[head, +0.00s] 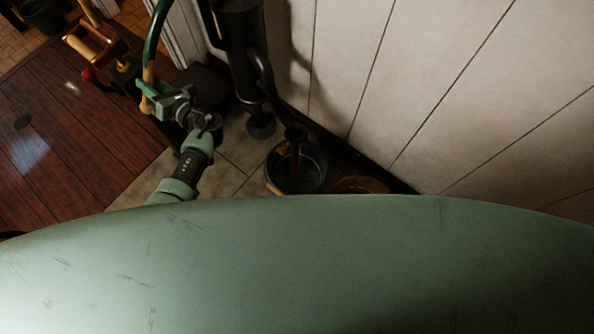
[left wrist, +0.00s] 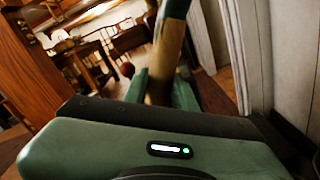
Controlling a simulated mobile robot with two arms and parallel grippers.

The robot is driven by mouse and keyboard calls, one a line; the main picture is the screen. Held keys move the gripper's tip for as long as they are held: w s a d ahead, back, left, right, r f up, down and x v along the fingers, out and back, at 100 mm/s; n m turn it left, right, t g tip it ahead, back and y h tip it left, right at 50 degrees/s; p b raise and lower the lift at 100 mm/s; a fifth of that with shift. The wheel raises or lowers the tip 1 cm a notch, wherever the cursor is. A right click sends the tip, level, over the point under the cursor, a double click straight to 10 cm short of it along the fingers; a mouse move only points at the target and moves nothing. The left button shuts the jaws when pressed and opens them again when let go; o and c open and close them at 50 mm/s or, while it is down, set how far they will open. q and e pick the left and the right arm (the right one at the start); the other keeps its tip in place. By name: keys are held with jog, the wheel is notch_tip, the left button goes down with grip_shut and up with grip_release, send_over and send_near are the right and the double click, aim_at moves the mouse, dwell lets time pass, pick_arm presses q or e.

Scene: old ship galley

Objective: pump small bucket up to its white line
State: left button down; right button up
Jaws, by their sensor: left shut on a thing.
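The pump (head: 240,55) is a dark upright cylinder against the pale wall. Its curved green handle (head: 153,40) ends in a worn wooden-coloured grip. My left gripper (head: 150,97) is shut around that grip's lower end. The left wrist view shows the handle (left wrist: 165,60) standing between the green fingers. The small bucket (head: 318,180) is dark and round and stands on the floor below the spout (head: 295,132). A narrow brownish streak runs from the spout into the bucket; I cannot tell whether it is water. The white line and water level cannot be made out. My right gripper is not in view.
A brown round rim (head: 360,184) shows right of the bucket, partly hidden by my green body along the bottom. A dark red wooden tabletop (head: 70,135) lies at left, with a wooden-handled device (head: 90,45) at its far edge. The plank wall (head: 400,80) closes the right side.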

pick_arm(q)
jog(key=shift+m, duration=0.8)
jog(key=r+p, duration=0.1)
jog(key=p, duration=0.1)
jog(key=r+p, duration=0.1)
jog(key=r, duration=0.1)
jog(key=r+p, duration=0.1)
jog(key=p, duration=0.1)
jog(key=shift+s+a+r+p, duration=0.2)
jog(key=shift+s+a+p, duration=0.1)
jog(key=shift+s+p, duration=0.1)
jog(key=r+p, duration=0.1)
jog(key=p, duration=0.1)
jog(key=s+a+r+m+p, duration=0.1)
jog(key=r+p, duration=0.1)
jog(key=r+m+p, duration=0.1)
jog(key=p, duration=0.1)
jog(key=shift+s+a+r+p, duration=0.3)
jog(key=shift+s+p, duration=0.1)
notch_tip(320, 180, up, 10)
jog(key=m+p, duration=0.4)
jog(key=p, duration=0.8)
jog(key=shift+s+a+f, duration=0.25)
